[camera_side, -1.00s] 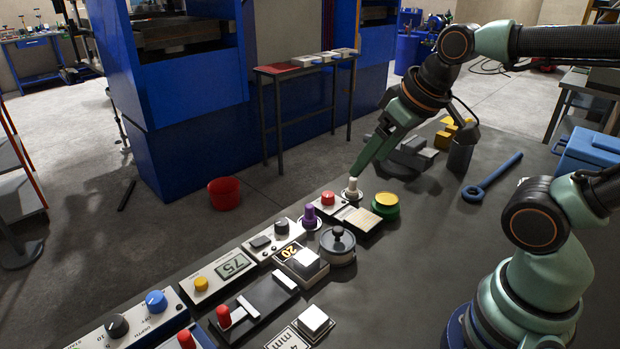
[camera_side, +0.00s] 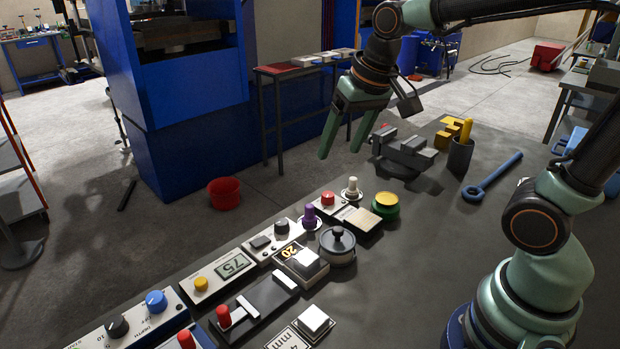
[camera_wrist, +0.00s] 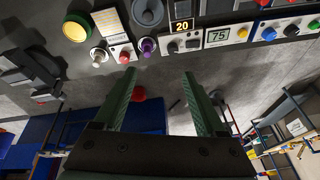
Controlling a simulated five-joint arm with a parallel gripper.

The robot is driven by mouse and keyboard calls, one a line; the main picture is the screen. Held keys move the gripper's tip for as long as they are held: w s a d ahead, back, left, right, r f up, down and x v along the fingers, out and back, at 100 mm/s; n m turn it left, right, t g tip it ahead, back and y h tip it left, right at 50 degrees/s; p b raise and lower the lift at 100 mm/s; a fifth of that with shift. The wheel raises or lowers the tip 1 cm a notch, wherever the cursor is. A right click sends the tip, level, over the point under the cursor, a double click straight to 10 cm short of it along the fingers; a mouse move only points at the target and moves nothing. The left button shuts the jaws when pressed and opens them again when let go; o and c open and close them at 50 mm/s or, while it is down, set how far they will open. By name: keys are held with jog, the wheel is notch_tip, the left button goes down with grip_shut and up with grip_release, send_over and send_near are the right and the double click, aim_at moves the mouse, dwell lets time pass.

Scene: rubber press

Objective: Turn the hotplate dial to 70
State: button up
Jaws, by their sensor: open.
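No label that I can read says which control is the hotplate dial. Candidates include a dark knob (camera_side: 281,227) on a pale box, a yellow knob (camera_side: 201,284) beside a display reading 75 (camera_side: 233,265), and black (camera_side: 116,325) and blue (camera_side: 156,302) knobs on a front panel. The 75 display also shows in the wrist view (camera_wrist: 218,36), with the yellow knob (camera_wrist: 242,33) beside it. My gripper (camera_side: 341,155) is open and empty, raised in the air beyond the row of controls and touching nothing. Its fingers (camera_wrist: 160,75) point toward the row in the wrist view.
A purple knob (camera_side: 309,217), a white knob (camera_side: 351,190), a yellow-topped green button (camera_side: 386,204) and a lidded grey pot (camera_side: 338,243) crowd the row's far end. A grey vise (camera_side: 404,150) stands behind. Bare bench (camera_side: 425,260) lies to the right.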

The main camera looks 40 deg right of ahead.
jog(key=w+a+f+m+g, duration=0.2)
jog(key=w+f+m, duration=0.15)
jog(key=w, duration=0.45)
jog(key=m+g, duration=0.1)
jog(key=m, duration=0.2)
send_over(283, 222)
notch_tip(283, 222, down, 8)
notch_tip(283, 222, down, 11)
jog(key=shift+w+f, duration=0.1)
grip_shut()
